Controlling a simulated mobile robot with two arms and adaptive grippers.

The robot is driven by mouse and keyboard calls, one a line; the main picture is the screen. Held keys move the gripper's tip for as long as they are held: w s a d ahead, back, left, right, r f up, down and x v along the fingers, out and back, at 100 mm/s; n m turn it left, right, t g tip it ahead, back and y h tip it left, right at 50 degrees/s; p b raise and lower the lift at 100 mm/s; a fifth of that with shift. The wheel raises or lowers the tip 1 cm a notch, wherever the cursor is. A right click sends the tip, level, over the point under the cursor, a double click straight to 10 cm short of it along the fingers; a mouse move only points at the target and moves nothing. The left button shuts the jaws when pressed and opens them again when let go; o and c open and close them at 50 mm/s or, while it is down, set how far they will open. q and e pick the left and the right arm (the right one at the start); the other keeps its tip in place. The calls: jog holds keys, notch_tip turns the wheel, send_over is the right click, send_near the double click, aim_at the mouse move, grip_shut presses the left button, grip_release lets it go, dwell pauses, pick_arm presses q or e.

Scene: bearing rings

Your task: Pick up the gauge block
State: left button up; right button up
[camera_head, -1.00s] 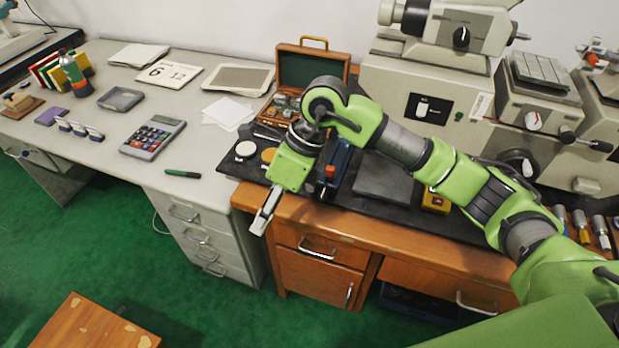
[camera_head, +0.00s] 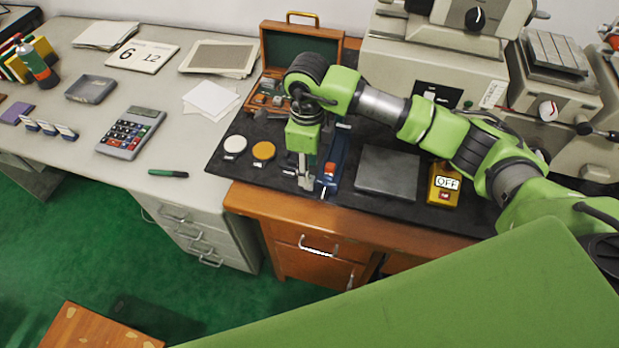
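My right gripper (camera_head: 304,184) points down over the front part of the black mat, just left of a blue device with a red part (camera_head: 330,170). Its fingers are seen edge-on, so I cannot tell whether they are open or shut. An open wooden case (camera_head: 265,84) with green lining stands behind it and holds several small metal blocks (camera_head: 270,97). I cannot tell which of them is the gauge block, and the arm hides part of the case. My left gripper is not in view.
On the mat (camera_head: 228,170) lie a white disc (camera_head: 235,144), an orange disc (camera_head: 263,150), a dark grey plate (camera_head: 387,172) and a yellow box marked OFF (camera_head: 444,184). A large machine (camera_head: 440,62) stands behind. A calculator (camera_head: 131,132) and green pen (camera_head: 168,173) lie left.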

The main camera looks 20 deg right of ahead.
notch_tip(320, 180, down, 2)
jog(key=shift+w+p, duration=0.1)
jog(key=shift+p, duration=0.6)
notch_tip(320, 180, down, 2)
jog(key=shift+w+f+p, duration=0.1)
jog(key=shift+f+p, duration=0.15)
jog(key=shift+p, duration=0.3)
jog(key=shift+w+f, duration=0.1)
jog(key=shift+f, duration=0.6)
jog(key=c, duration=1)
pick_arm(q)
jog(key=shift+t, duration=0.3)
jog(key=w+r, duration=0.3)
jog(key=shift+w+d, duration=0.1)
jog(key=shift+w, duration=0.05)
pick_arm(e)
grip_shut()
